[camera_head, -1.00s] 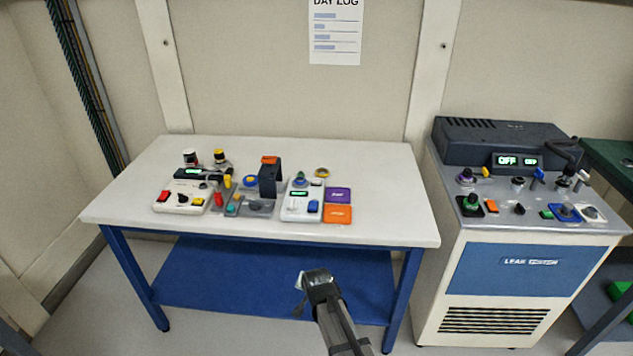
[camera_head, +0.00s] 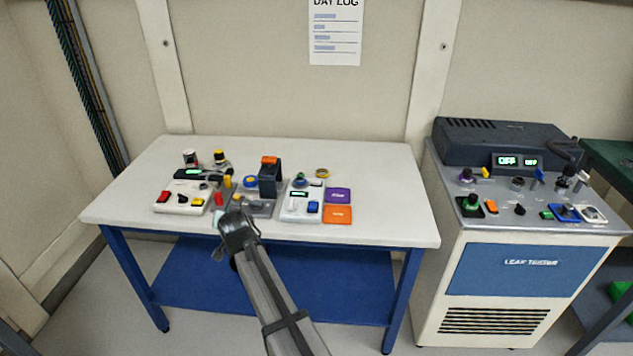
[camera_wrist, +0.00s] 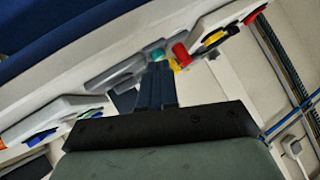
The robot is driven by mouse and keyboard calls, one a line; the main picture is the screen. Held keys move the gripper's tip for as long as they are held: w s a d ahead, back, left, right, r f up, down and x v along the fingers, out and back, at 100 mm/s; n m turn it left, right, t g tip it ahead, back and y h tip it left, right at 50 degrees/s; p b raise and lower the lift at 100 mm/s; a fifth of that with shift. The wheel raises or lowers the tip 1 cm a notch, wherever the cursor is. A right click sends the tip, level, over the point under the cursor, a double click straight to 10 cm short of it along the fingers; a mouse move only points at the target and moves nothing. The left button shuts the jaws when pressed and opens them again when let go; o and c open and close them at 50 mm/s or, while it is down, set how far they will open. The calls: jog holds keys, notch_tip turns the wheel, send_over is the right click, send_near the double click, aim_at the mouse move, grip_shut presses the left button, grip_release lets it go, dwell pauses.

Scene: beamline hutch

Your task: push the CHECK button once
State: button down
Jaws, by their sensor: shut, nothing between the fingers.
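No label reading CHECK can be made out in either view, so I cannot tell which button it is. A grey middle device (camera_head: 262,205) on the white table carries small coloured controls. In the wrist view a teal button (camera_wrist: 157,54) and a red control (camera_wrist: 181,54) sit just beyond my fingertips. My gripper (camera_head: 236,214) is at the table's front edge, before the middle device, and hides part of it. In the wrist view my fingers (camera_wrist: 157,76) are together, with nothing seen between them. I cannot tell whether they touch anything.
A white box (camera_head: 181,201) with red, black and yellow controls stands left; another (camera_head: 301,205) with a blue button stands right. Purple (camera_head: 338,194) and orange (camera_head: 338,214) tiles lie beside it. A dark upright block (camera_head: 270,180) rises behind. A leak tester (camera_head: 515,265) stands at far right.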

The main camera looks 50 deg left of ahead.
jog(key=w+a+r, duration=0.1)
jog(key=w, duration=0.1)
jog(key=w+a+t+h, duration=0.1)
jog(key=w, duration=0.2)
jog(key=w+a+r+n+t+h, duration=0.1)
jog(key=w+a, duration=0.1)
jog(key=shift+w+r, duration=0.15)
jog(key=shift+r, duration=0.2)
jog(key=w+r+h, duration=0.1)
jog(key=w, duration=0.2)
jog(key=w+a+r+t+h, duration=0.1)
jog(key=w, duration=0.2)
jog(key=w+r+h, duration=0.1)
jog(key=w, duration=0.1)
jog(key=shift+w+a+r+n+t, duration=0.15)
jog(key=shift+w+r+n+t, duration=0.15)
jog(key=shift+w+t, duration=0.1)
notch_tip(320, 180, up, 4)
jog(key=r+m+t+h, duration=0.1)
jog(key=m+t+h, duration=0.1)
jog(key=h, duration=0.4)
send_over(314, 181)
jog(key=shift+f, duration=0.25)
jog(key=shift+f, duration=0.15)
jog(key=shift+f, duration=4.3)
jog(key=shift+f, duration=0.2)
jog(key=shift+f, duration=0.2)
